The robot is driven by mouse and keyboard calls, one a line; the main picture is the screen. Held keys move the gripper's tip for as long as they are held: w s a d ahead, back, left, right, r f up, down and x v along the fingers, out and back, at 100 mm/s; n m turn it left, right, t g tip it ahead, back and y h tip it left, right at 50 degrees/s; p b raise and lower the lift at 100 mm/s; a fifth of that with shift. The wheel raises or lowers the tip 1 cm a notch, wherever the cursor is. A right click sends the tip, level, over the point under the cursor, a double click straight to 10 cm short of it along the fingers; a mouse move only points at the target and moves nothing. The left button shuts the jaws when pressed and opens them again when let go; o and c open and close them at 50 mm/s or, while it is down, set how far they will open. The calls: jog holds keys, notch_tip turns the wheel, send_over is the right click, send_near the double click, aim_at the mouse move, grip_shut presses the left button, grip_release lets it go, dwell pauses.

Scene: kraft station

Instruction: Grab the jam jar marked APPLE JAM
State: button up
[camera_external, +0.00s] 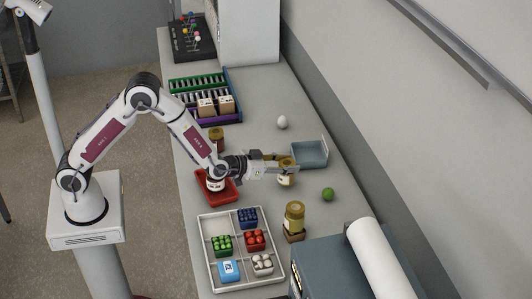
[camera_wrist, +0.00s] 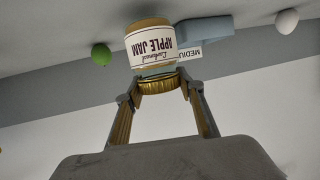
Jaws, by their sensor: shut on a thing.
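The jam jar marked APPLE JAM (camera_wrist: 151,45) shows in the wrist view, upside down in the picture, with a white label and gold lid. My gripper (camera_wrist: 160,88) is shut on the jar at its lid. In the external view the same jar (camera_external: 286,180) is below my gripper (camera_external: 287,163), upright, in front of the blue tray. I cannot tell whether its base touches the table.
A blue tray (camera_external: 310,155) is just behind the jar. A green ball (camera_external: 328,194) and an egg (camera_external: 282,122) lie nearby. Another gold-lidded jar (camera_external: 294,216) stands in front. A red tray (camera_external: 230,193) and a divided tray (camera_external: 210,248) are at the left.

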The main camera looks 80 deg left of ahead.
jog(key=shift+r, duration=4.3)
